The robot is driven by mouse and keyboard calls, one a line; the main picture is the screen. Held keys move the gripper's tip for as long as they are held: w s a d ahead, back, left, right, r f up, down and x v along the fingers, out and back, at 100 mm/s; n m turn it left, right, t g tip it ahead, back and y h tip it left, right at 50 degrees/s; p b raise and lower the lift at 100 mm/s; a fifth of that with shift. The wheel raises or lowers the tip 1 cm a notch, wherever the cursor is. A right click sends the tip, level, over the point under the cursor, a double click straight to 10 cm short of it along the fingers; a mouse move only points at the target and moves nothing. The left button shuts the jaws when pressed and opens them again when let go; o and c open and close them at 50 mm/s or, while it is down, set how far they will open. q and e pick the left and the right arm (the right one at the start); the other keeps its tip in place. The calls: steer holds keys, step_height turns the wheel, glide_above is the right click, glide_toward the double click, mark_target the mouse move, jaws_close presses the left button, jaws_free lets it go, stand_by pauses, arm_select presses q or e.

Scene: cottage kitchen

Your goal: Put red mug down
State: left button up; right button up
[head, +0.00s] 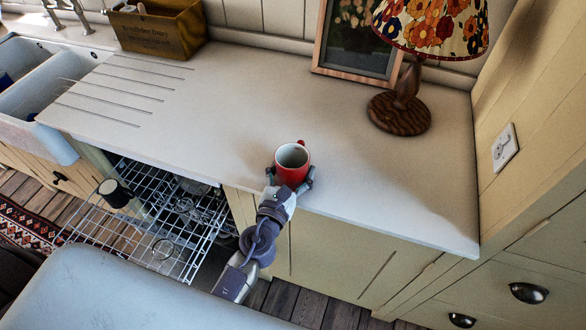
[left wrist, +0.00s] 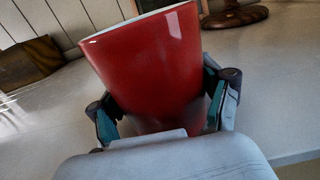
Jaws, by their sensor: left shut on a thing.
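The red mug (head: 293,168) with a pale inside is upright at the front edge of the white countertop (head: 240,110). My left gripper (head: 291,177) comes from the front and is shut around the mug's body, one finger on each side. In the left wrist view the mug (left wrist: 152,65) fills the middle, and the fingers of the left gripper (left wrist: 165,112) press on its lower sides. I cannot tell whether the mug's base touches the counter. My right gripper is not in view.
A wooden lamp (head: 400,113) with a floral shade and a picture frame (head: 355,45) stand at the back right. A brown box (head: 160,28) and sink (head: 40,75) are at left. An open dishwasher rack (head: 150,225) sits below. The counter around the mug is clear.

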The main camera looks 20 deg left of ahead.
arm_select(q)
steer(key=o, duration=1.5)
steer(key=s+b, duration=0.4)
steer(key=s, duration=0.7)
steer(key=s+a+f+n+g, duration=0.1)
steer(key=s+f+n+g, duration=0.3)
steer(key=f, duration=0.6)
steer(key=s+f+n+g, duration=0.1)
steer(key=f+n, duration=0.4)
steer(key=f, duration=0.5)
steer(key=s+a+f+n+g, duration=0.1)
steer(key=s+f+n+g, duration=0.3)
steer(key=f, duration=0.7)
steer(key=s+a+f+n+g, duration=0.3)
steer(key=s+f+n+g, duration=0.1)
steer(key=s+f+n, duration=0.6)
steer(key=s+a+f+n+g, duration=0.3)
steer(key=s+f+n+g, duration=0.1)
steer(key=s+f+n, duration=0.7)
steer(key=shift+s+a+f+y, duration=0.25)
steer(key=shift+s+a+y, duration=0.1)
steer(key=shift+s, duration=0.85)
